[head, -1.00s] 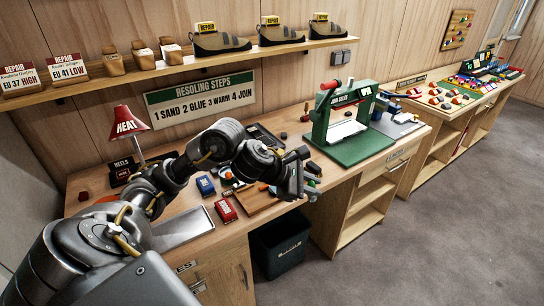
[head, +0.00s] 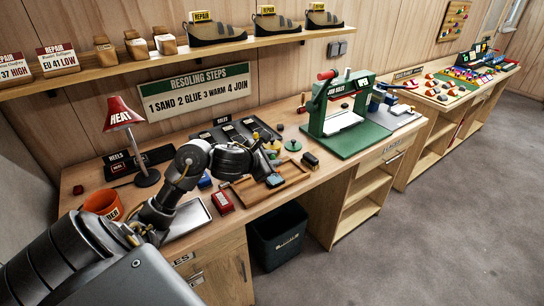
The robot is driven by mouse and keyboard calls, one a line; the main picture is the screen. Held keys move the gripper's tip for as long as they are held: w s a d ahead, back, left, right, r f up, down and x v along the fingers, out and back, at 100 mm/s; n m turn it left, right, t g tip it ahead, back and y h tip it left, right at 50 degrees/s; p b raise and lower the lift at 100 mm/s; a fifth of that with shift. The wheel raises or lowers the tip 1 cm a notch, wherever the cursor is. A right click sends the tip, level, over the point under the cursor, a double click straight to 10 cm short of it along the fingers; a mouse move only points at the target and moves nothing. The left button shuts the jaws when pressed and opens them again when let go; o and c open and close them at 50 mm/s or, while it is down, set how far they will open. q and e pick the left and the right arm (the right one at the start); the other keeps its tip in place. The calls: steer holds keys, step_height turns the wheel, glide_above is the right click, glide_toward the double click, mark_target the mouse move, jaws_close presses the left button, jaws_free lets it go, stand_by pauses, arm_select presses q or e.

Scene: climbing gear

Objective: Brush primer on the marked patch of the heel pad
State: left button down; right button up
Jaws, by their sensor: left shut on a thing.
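My left gripper (head: 270,168) is over the wooden tray (head: 296,186) on the bench. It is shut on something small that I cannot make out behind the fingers. A small blue-grey piece (head: 275,180) shows just below the fingers, at the tray; I cannot tell whether it is held or lies there. I cannot pick out the heel pad, its marked patch or the primer brush for certain. My right gripper is not in view.
A red box (head: 222,202) and a metal tray (head: 190,218) are left of the wooden tray. An orange cup (head: 103,204) and the red HEAT lamp (head: 121,116) stand further left. A green press (head: 335,110) stands to the right. A dark bin (head: 279,236) is below the bench edge.

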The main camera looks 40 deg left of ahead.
arm_select(q)
steer(key=shift+f+b, duration=0.75)
steer(key=shift+f, duration=0.8)
steer(key=shift+f+b, duration=0.6)
steer(key=shift+b, duration=0.2)
steer(key=shift+w, duration=0.15)
steer(key=shift+b, duration=1.2)
